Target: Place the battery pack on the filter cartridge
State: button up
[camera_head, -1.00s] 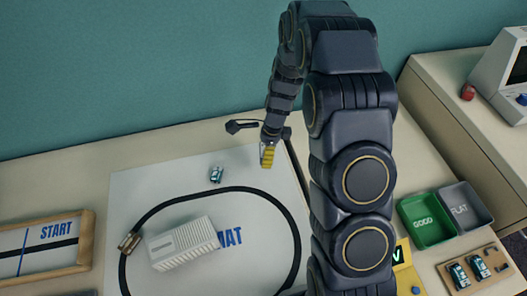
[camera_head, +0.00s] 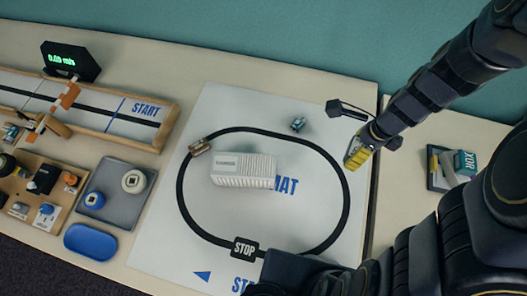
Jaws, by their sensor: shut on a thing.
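A yellow ribbed block (camera_head: 357,157), apparently the battery pack, is in my gripper (camera_head: 366,143). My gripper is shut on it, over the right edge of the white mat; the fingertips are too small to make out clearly. A white box with pleated sides (camera_head: 243,170), which looks like the filter cartridge, lies on the mat inside the black track loop. Its top faces up and bears a small dark label, and I see nothing on it. The block is apart from it, up and to its right.
A small teal car-like thing (camera_head: 298,123) sits above the loop. A metallic piece (camera_head: 200,146) is on the track, and a STOP sign (camera_head: 245,248) is at its lower side. A black lamp-like thing (camera_head: 345,109) is beside my gripper. A grey tray (camera_head: 115,211) holds spools.

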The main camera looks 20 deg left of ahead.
jog(key=a+r+n+g, duration=0.1)
jog(key=a+n, duration=0.9)
jog(key=a, duration=0.2)
jog(key=r+n+g+h, duration=0.1)
jog(key=n+h, duration=0.1)
jog(key=n, duration=0.8)
send_over(243, 166)
jog(key=shift+w, duration=0.1)
notch_tip(243, 166, down, 7)
jog(key=shift+f, duration=0.2)
jog(key=shift+f, duration=0.1)
jog(key=o, duration=1.1)
